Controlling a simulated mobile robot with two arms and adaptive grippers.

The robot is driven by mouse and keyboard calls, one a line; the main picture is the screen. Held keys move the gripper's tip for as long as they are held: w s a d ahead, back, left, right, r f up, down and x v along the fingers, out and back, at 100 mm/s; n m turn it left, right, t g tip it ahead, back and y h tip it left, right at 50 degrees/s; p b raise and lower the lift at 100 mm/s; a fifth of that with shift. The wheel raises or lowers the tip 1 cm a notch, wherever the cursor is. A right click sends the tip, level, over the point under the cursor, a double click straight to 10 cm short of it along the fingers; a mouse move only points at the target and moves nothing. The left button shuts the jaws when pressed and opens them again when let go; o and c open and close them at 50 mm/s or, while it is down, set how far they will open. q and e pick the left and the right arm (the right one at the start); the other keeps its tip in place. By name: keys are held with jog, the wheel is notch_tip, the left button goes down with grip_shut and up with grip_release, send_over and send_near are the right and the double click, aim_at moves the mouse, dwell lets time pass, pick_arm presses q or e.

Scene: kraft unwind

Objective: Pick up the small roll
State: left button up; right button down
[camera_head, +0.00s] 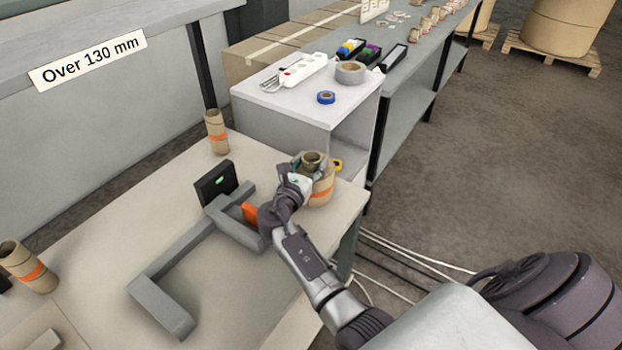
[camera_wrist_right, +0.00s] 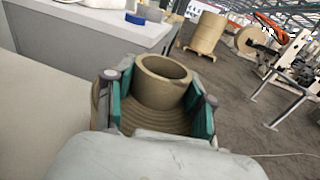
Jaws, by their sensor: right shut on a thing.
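The small roll (camera_head: 322,192) is a brown kraft roll with an orange band. It stands upright near the right edge of the beige table, its core tube sticking up. My right gripper (camera_head: 306,168) is at its top, shut on it. In the right wrist view the green-padded fingers of my right gripper (camera_wrist_right: 163,115) stand on either side of the tube of the small roll (camera_wrist_right: 160,85), above the ringed top face. The exact contact is partly hidden. My left gripper is not in view.
A black display stand (camera_head: 215,182), a grey angled bracket (camera_head: 178,262) and a narrow roll (camera_head: 217,132) stand on the table. Another roll (camera_head: 28,268) is at the left. A white cabinet (camera_head: 290,105) with a blue tape roll (camera_head: 326,97) stands behind.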

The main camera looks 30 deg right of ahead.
jog(key=shift+r, duration=0.9)
notch_tip(320, 180, up, 3)
jog(key=shift+f, duration=0.15)
jog(key=s+d+r, duration=0.6)
jog(key=d, duration=0.4)
jog(key=shift+r, duration=0.35)
jog(key=shift+f, duration=0.1)
